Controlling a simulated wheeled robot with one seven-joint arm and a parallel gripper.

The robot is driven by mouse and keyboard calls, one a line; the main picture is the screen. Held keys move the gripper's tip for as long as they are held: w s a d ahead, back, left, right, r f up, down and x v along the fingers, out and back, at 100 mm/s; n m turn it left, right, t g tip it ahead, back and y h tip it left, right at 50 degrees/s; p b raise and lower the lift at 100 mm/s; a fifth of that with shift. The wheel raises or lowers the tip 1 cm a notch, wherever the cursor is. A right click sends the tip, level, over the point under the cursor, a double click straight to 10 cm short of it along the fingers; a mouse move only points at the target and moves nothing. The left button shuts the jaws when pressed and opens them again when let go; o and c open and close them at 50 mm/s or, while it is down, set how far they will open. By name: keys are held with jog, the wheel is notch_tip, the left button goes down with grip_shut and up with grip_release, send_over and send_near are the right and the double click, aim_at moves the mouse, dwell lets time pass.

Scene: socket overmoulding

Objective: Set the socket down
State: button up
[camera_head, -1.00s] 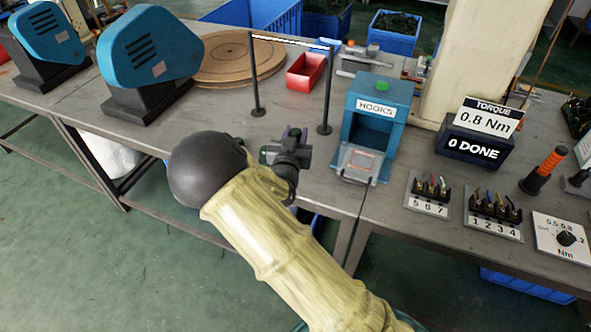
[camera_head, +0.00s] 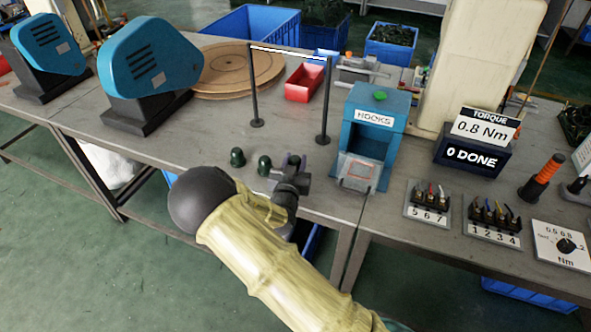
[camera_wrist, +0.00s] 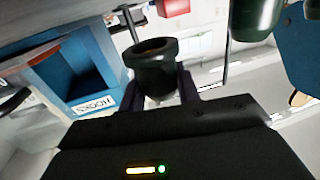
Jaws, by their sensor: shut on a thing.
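My gripper (camera_head: 292,168) is low over the front part of the bench, left of the blue hooks box. In the wrist view, its fingers (camera_wrist: 160,88) are shut on a dark green socket (camera_wrist: 152,60) with a round, wide rim. In the head view the held socket is mostly hidden by the gripper, so I cannot tell whether it touches the bench. Two dark green sockets stand upright on the bench to the left of the gripper: a left one (camera_head: 237,157) and a right one (camera_head: 264,166). Part of another socket shows at the wrist view's top edge (camera_wrist: 255,18).
The hooks box (camera_head: 374,120) with its clear front tray (camera_head: 358,170) is close on the right. A thin black frame (camera_head: 254,95) stands behind the sockets. A red bin (camera_head: 304,84) and a wooden disc (camera_head: 222,72) are farther back. The bench's front edge is near.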

jog(key=shift+f, duration=1.6)
jog(key=shift+f, duration=0.25)
jog(key=o, duration=1)
jog(key=shift+c, duration=0.2)
jog(key=s+a+b, duration=0.1)
jog(key=s+a, duration=0.1)
jog(key=s, duration=1.5)
jog(key=shift+s, duration=0.2)
